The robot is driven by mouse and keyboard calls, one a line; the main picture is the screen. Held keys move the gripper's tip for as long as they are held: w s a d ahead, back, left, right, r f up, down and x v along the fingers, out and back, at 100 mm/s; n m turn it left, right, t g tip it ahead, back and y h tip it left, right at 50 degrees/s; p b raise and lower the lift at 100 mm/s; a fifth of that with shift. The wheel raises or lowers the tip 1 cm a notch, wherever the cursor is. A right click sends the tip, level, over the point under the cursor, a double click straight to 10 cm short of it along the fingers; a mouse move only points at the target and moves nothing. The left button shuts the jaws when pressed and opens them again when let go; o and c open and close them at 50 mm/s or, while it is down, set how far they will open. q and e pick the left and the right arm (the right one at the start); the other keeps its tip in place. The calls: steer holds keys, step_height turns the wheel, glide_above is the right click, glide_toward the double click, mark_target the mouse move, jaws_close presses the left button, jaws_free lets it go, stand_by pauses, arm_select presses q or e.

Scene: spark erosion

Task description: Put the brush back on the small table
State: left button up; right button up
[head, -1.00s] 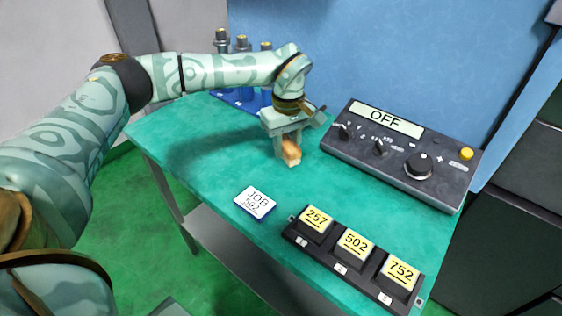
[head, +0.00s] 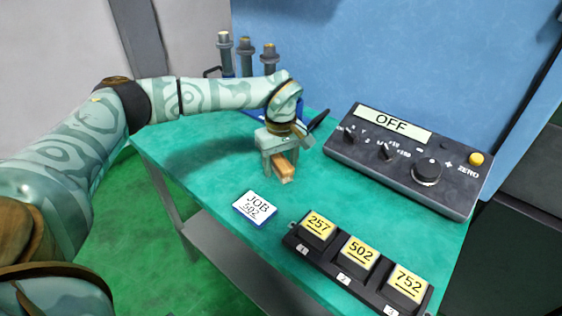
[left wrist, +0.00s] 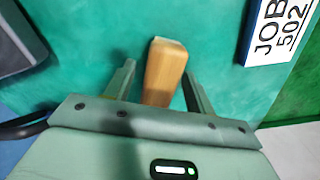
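The brush (head: 283,168) shows as a wooden, orange-brown block with a pale end, low over or on the green small table (head: 205,140); I cannot tell whether it touches the top. My left gripper (head: 280,170) is around it, pointing down. In the left wrist view the brush (left wrist: 164,70) lies between the two fingers, with a visible gap on its left side and closer to the right finger. The left gripper (left wrist: 159,75) looks open. The brush's far part is hidden by the gripper. My right gripper is not in view.
A JOB 502 card (head: 256,207) lies in front of the gripper. A black rack with blocks 257, 502 and 752 (head: 358,253) is at the front right. A control box reading OFF (head: 400,165) stands right. A blue holder with upright tools (head: 246,58) is behind the arm.

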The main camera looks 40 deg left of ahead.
mark_target(281, 160)
arm_select(q)
steer(key=shift+r, duration=0.1)
step_height(281, 160, up, 12)
steer(key=p, duration=0.4)
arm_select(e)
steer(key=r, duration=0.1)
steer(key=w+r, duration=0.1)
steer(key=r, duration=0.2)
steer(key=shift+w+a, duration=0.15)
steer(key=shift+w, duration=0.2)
